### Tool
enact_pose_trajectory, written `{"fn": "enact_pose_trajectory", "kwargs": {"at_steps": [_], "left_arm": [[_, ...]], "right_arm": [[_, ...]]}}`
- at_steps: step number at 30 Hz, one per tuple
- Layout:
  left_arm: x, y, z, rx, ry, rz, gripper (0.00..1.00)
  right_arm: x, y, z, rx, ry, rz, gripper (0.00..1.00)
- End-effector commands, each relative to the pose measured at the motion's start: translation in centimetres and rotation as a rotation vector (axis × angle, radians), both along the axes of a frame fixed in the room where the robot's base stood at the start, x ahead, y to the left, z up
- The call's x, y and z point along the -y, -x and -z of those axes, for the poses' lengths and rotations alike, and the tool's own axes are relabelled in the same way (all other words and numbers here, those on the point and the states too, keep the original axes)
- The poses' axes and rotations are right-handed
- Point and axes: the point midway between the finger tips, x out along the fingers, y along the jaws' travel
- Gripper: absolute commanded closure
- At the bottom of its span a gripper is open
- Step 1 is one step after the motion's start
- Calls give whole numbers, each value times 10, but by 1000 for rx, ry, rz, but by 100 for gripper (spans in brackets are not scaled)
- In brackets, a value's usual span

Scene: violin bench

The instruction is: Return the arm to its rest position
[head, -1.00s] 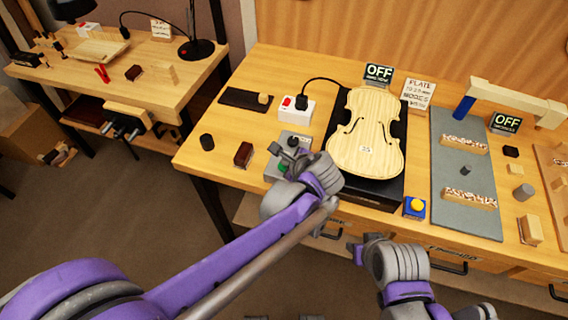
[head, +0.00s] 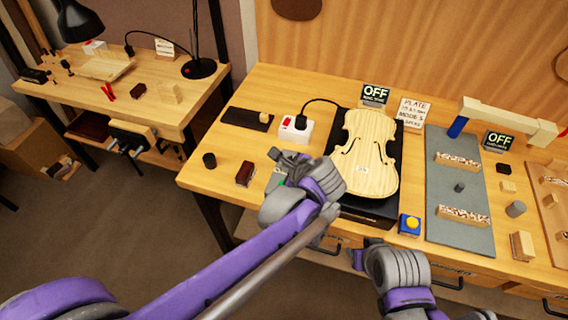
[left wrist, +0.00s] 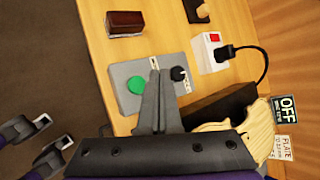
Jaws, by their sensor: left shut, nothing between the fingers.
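My left gripper (head: 277,157) is in front of the grey control box (head: 274,179) in the head view and hides most of it. In the left wrist view its dark fingers (left wrist: 159,78) are together and empty. They overlap the control box (left wrist: 124,73), between its green button (left wrist: 136,85) and black knob (left wrist: 179,73). I cannot tell whether they touch it.
The violin plate (head: 364,155) lies on a black stand (head: 374,208) right of the control box. A dark red block (head: 245,174), a black cylinder (head: 209,160) and a white switch box (head: 296,130) are nearby. A blue box with a yellow button (head: 409,225) is near the front edge.

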Motion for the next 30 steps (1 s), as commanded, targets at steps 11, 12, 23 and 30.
{"fn": "enact_pose_trajectory", "kwargs": {"at_steps": [11, 12, 23, 30], "left_arm": [[-36, 16, 0, -7, 126, -133, 100], [-52, 24, 1, -7, 190, -203, 100], [-168, 154, 27, 56, 951, -1095, 100], [-184, 202, 45, 117, 1269, -1487, 100]], "right_arm": [[0, 0, 0, 0, 0, 0, 61], [0, 0, 0, 0, 0, 0, 61], [0, 0, 0, 0, 0, 0, 61], [0, 0, 0, 0, 0, 0, 61]]}}
